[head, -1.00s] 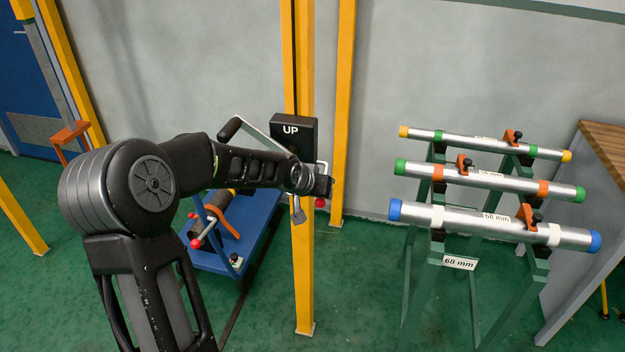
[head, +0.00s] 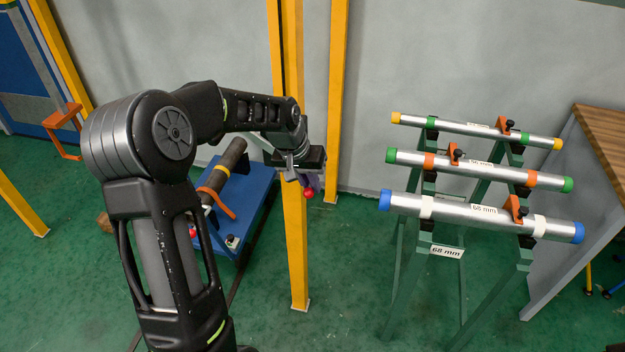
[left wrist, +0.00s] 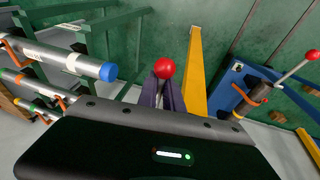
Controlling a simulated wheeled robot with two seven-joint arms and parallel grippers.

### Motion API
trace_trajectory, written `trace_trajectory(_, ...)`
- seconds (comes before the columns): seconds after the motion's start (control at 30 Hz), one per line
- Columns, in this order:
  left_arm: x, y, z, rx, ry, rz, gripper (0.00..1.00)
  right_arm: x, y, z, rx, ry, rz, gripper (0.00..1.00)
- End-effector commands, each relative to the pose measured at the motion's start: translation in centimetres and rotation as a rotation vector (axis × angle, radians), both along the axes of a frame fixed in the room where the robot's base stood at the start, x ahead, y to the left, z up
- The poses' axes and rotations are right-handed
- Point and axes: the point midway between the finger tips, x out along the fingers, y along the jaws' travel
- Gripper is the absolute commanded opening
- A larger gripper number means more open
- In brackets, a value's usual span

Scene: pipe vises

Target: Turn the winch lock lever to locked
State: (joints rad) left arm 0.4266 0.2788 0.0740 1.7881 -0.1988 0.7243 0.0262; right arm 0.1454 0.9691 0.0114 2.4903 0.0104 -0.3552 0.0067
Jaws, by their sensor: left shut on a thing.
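The lock lever's red ball knob (head: 309,192) shows just below my left gripper (head: 306,178), in front of the yellow winch post (head: 296,250). In the left wrist view the red knob (left wrist: 164,68) sits at the tips of the two purple-grey fingers (left wrist: 165,94). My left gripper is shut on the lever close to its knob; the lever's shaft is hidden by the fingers. The winch box is hidden behind my left forearm and wrist. A pale bar of the winch crank (head: 259,143) shows partly left of the wrist. My right gripper is not in view.
A blue cart (head: 258,190) holding a dark pipe (head: 232,156) stands behind and left of the post. A green rack (head: 400,270) with capped metal pipes (head: 480,210) stands to the right. A wooden-topped bench (head: 600,130) is at the far right. Green floor between post and rack is clear.

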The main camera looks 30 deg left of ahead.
Motion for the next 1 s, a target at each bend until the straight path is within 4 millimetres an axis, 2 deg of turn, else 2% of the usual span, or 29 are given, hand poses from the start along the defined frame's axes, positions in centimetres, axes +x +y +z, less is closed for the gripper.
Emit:
trace_trajectory(0.17, 0.1, 0.0, 0.1, 0.001, -0.002, 0.0, 0.0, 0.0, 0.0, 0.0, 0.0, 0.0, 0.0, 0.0)
trace_trajectory(0.2, 0.1, 0.0, 0.1, 0.001, -0.002, 0.0, 0.12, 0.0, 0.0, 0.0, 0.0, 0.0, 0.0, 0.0)
trace_trajectory(0.43, 0.0, 0.0, 0.1, 0.001, -0.002, 0.0, 0.31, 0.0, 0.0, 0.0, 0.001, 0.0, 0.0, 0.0)
trace_trajectory(0.77, 0.0, 0.0, 0.3, 0.001, -0.002, 0.0, 0.32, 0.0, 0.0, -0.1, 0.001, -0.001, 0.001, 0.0)
trace_trajectory(0.87, -0.2, 0.2, 0.9, 0.002, -0.003, 0.001, 0.32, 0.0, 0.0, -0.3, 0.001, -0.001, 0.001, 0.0)
trace_trajectory(1.0, -0.8, 0.4, 2.8, 0.003, -0.005, 0.001, 0.32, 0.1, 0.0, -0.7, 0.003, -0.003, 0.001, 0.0)
